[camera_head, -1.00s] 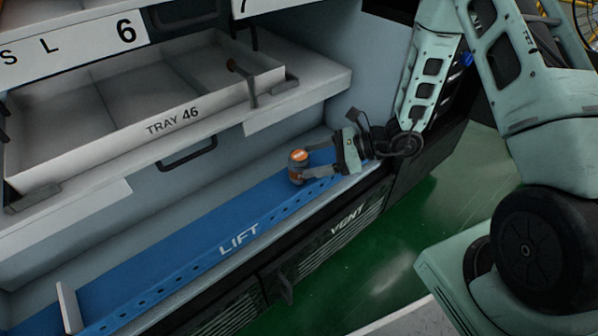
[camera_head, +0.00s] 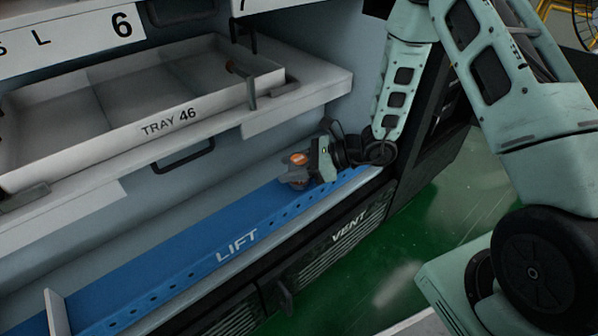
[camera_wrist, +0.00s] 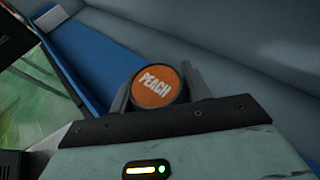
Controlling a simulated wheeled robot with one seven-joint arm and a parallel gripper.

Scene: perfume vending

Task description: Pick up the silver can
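The can (camera_head: 299,158) has an orange lid marked PEACH and stands upright on the blue lift shelf in the head view. In the wrist view the can's lid (camera_wrist: 160,86) fills the space between my two fingers. My gripper (camera_head: 297,172) reaches in from the right, with one finger across the can's near side and the other largely hidden behind it. The fingers sit close against both sides, and I see no clear gap. Most of the can's body is hidden by the near finger and the lid. I cannot tell whether its base touches the shelf.
The blue LIFT shelf (camera_head: 190,260) runs clear to the left, with an upright white divider (camera_head: 56,313) near its end. Tray 46 (camera_head: 205,113) and its ledge overhang the shelf behind. A grey wall (camera_wrist: 235,45) stands close behind the can.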

